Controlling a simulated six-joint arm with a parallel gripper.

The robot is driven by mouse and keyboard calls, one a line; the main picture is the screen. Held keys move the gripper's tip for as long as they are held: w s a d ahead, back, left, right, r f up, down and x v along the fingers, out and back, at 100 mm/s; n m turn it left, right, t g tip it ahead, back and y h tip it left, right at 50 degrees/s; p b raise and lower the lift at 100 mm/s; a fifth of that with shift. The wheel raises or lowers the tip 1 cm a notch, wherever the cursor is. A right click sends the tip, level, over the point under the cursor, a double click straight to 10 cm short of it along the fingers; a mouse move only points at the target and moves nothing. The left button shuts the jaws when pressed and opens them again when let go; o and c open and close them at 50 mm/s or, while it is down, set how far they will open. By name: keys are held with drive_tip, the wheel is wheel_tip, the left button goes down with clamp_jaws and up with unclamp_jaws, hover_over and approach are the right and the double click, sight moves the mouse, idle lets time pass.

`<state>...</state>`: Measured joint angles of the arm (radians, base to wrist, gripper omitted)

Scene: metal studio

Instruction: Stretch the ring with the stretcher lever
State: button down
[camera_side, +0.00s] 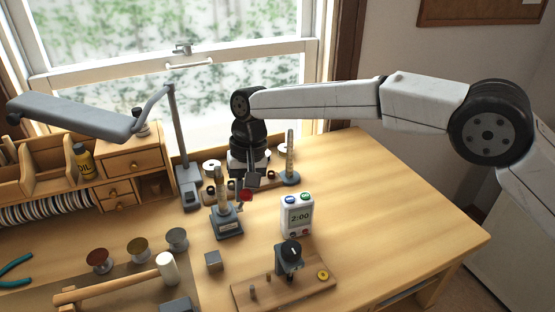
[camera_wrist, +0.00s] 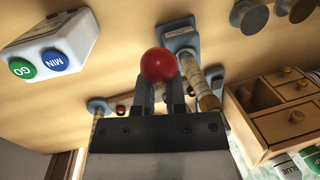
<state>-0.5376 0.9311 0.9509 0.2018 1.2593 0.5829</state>
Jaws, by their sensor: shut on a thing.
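The ring stretcher (camera_side: 227,222) stands on the bench with a grey base and an upright banded mandrel (camera_side: 222,185). Its lever ends in a red ball knob (camera_side: 246,195). My gripper (camera_side: 250,183) points down just right of the mandrel, shut on the red knob. In the wrist view the knob (camera_wrist: 158,65) sits at the fingertips of my gripper (camera_wrist: 159,88), and the mandrel (camera_wrist: 200,85) is close beside them. The lever arm is mostly hidden. Gold bands show on the mandrel, but I cannot tell which is the ring.
A second upright stick (camera_side: 290,157) on a blue-grey foot stands behind on the right. A white timer (camera_side: 297,215) reads 2:00. The bench's right side is clear.

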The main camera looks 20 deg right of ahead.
drive_tip(key=shift+w+a+r, duration=0.1)
drive_tip(key=shift+r, duration=0.05)
drive_tip(key=c, duration=0.7)
unclamp_jaws()
wheel_tip(320, 180, up, 8)
drive_tip(key=d, duration=0.1)
drive_tip(key=shift+w+d+f, duration=0.2)
drive_tip(key=shift+w+f, duration=0.05)
drive_tip(key=shift+w, duration=0.05)
drive_tip(key=shift+r, duration=0.15)
drive_tip(key=c, duration=0.6)
drive_tip(key=r+t, duration=0.1)
drive_tip(key=r, duration=0.1)
drive_tip(key=r+t+h, duration=0.1)
drive_tip(key=r+t, duration=0.1)
drive_tip(key=r, duration=0.1)
drive_tip(key=r+t, duration=0.1)
drive_tip(key=r, duration=0.1)
drive_tip(key=shift+s+a+r+h, duration=0.35)
drive_tip(key=shift+a+h, duration=0.05)
clamp_jaws()
